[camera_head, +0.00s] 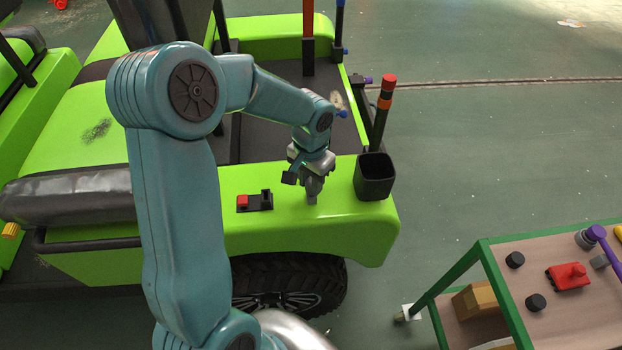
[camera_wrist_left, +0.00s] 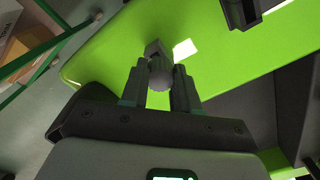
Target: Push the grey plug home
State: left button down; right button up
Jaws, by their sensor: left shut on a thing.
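My left gripper (camera_head: 312,190) is shut on the grey plug (camera_head: 311,199), just above the green fender of the cart (camera_head: 340,215). In the left wrist view the left gripper (camera_wrist_left: 159,85) has a dark finger on each side of the plug (camera_wrist_left: 160,73), whose rounded end and blocky end both show. A black socket base (camera_head: 255,202) with a red block and a black upright part sits on the fender left of the gripper. Whether the plug touches the fender I cannot tell. My right gripper is not in view.
A green-framed table (camera_head: 520,290) with a red part and black knobs is at lower right.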

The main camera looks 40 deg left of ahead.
pick_arm(q)
jog(key=shift+f+b, duration=0.45)
jog(key=shift+f, duration=0.15)
jog(key=c, duration=0.8)
grip_release()
jog(key=shift+o, duration=0.2)
notch_tip(320, 180, up, 16)
jog(key=p, duration=0.1)
jog(key=shift+r, duration=0.2)
jog(key=shift+s, duration=0.15)
